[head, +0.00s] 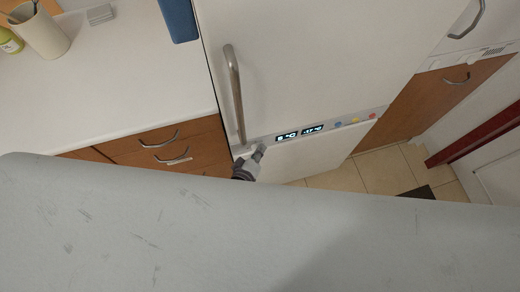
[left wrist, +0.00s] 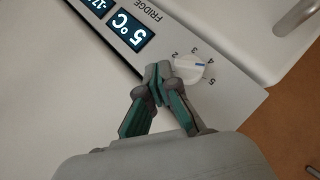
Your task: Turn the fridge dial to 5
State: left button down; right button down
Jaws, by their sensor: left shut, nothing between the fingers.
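The white fridge dial (left wrist: 190,68) sits on the grey control strip, with numbers 2 to 5 visible around it. In the head view my left gripper (head: 258,154) is at the left end of the strip, below the fridge handle. The fridge display (left wrist: 125,30) reads 5 °C. My right gripper is not in view.
The long vertical fridge handle (head: 235,95) rises just above my left gripper. A second display (head: 313,130) and several coloured buttons lie farther right on the strip. Wooden drawers (head: 165,150) and a white counter (head: 110,80) stand to the left. Tiled floor (head: 340,178) shows below.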

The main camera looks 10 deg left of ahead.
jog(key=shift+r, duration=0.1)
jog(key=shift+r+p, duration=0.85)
jog(key=shift+p, duration=0.1)
